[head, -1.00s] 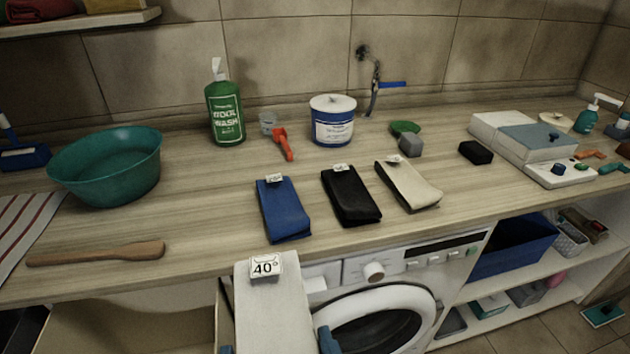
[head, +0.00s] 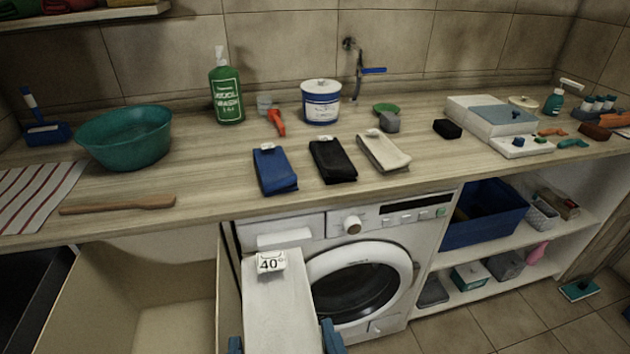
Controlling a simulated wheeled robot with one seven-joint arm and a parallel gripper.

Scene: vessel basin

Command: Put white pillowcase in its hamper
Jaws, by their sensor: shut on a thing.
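The white pillowcase (head: 278,300) is a folded, pale slab with a "40°" tag at its far end. It is at the bottom centre of the head view, in front of the washing machine. My gripper (head: 284,343) is shut on its near end, with a blue finger on each side; the rest of the gripper is cut off by the lower edge. An open beige bin (head: 98,285), which looks like a hamper, stands at the lower left, below the counter front. The pillowcase is to the right of the bin and outside it. No label on the bin is visible.
The wooden counter (head: 215,185) carries folded blue (head: 274,172), black (head: 333,162) and cream (head: 384,153) cloths. A green basin (head: 125,138) and wooden paddle (head: 120,204) are at its left. The washing machine (head: 400,225) and open shelves (head: 470,255) are to the right.

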